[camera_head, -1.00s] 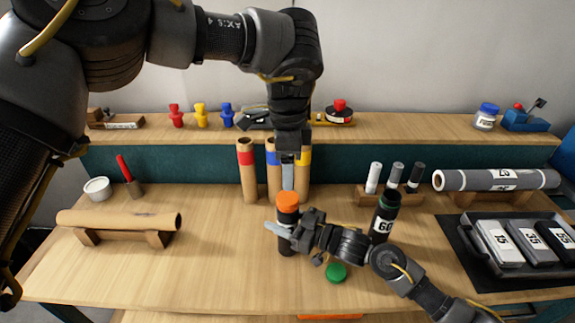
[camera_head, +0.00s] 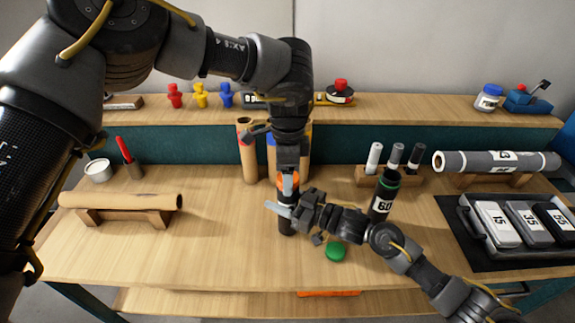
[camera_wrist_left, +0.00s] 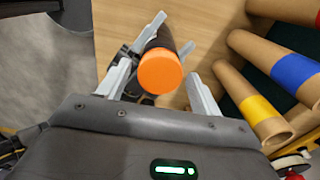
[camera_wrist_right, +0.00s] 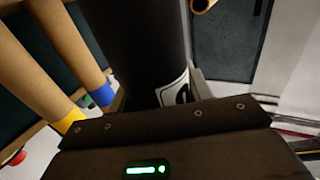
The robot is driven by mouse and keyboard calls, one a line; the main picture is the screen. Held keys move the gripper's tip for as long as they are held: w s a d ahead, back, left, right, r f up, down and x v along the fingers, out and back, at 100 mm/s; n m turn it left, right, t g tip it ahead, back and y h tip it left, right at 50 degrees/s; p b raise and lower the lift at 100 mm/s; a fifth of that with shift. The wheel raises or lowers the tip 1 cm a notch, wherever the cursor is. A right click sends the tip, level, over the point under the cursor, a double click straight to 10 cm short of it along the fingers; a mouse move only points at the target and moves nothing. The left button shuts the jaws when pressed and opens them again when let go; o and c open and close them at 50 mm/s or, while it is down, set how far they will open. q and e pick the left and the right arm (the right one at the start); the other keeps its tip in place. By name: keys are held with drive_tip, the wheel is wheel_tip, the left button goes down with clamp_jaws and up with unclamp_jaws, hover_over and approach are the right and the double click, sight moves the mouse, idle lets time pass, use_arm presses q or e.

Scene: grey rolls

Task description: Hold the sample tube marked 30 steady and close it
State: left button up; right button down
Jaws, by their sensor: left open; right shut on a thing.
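A dark sample tube (camera_head: 286,226) stands upright near the middle of the table with an orange cap (camera_head: 290,181) on top. My right gripper (camera_head: 288,211) is shut on the tube's body from the right. In the right wrist view the dark tube (camera_wrist_right: 140,40) fills the middle; its white label is cut off, so its number cannot be read. My left gripper (camera_head: 289,188) points down from above at the cap. In the left wrist view its open fingers (camera_wrist_left: 160,76) stand on both sides of the orange cap (camera_wrist_left: 160,73), with a gap on the right.
A black tube marked 60 (camera_head: 383,195) stands open to the right. A green cap (camera_head: 336,252) lies in front. Cardboard rolls (camera_head: 247,155) stand close behind. A brown roll on a rest (camera_head: 120,202) is left; a tray (camera_head: 477,238) is right. The front left table is clear.

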use_arm(q)
drive_tip(key=shift+c, duration=0.4)
drive_tip(key=c, duration=0.9)
drive_tip(key=m, duration=0.6)
drive_tip(key=shift+m, duration=0.3)
drive_tip(key=m, duration=1.4)
drive_tip(key=shift+m, duration=0.3)
drive_tip(key=m, duration=0.4)
drive_tip(key=shift+m, duration=0.3)
drive_tip(key=m, duration=0.3)
drive_tip(key=shift+f, duration=0.1)
drive_tip(key=o, duration=1.1)
